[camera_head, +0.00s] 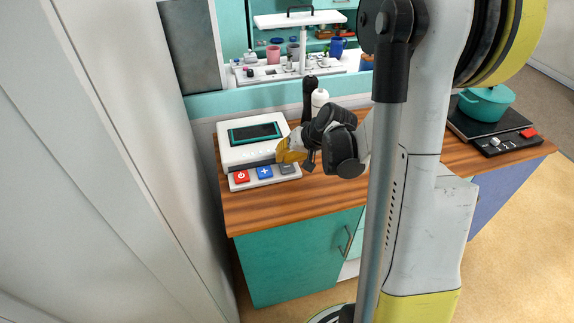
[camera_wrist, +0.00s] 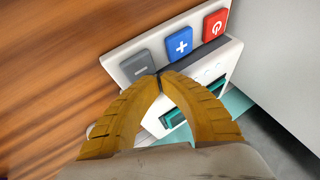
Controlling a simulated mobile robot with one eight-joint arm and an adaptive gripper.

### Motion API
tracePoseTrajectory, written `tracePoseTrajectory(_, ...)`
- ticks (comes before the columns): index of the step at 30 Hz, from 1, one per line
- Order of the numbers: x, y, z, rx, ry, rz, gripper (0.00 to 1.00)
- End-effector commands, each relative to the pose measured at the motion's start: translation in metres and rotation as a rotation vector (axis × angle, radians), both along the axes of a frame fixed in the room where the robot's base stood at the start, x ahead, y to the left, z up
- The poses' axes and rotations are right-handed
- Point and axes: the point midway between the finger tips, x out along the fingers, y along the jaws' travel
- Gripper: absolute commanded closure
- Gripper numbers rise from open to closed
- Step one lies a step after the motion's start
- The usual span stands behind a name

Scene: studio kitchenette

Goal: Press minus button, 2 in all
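The white button device (camera_head: 252,128) stands on the wooden counter, with a dark screen on top. Along its front are the red power button (camera_head: 242,176), the blue plus button (camera_head: 264,172) and the grey minus button (camera_head: 287,169). In the wrist view the grey minus button (camera_wrist: 138,67) is left of the blue plus button (camera_wrist: 178,43) and the red power button (camera_wrist: 215,27). My gripper (camera_wrist: 158,76) has its yellow fingertips together, empty, close to the lower right edge of the minus button. I cannot tell whether they touch the device.
The wooden counter (camera_head: 290,205) is bare in front of the device. A dark and a white bottle (camera_head: 319,99) stand behind my gripper. A teal pot (camera_head: 485,103) sits on a hob at right. A pale wall (camera_head: 130,130) rises close on the left.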

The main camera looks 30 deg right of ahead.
Motion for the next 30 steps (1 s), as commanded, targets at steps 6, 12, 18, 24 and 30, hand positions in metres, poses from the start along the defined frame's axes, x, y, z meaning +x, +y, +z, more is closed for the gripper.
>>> tracePoseTrajectory(6,0.0,0.0,0.001,0.0,0.0,0.0,1.0)
tracePoseTrajectory(12,0.0,0.0,0.018,0.0,0.0,0.0,1.0)
tracePoseTrajectory(18,0.0,0.0,0.038,0.0,0.0,0.0,1.0)
tracePoseTrajectory(24,0.0,0.0,0.051,0.0,0.0,0.0,1.0)
tracePoseTrajectory(30,0.0,0.0,0.05,0.0,0.0,0.0,1.0)
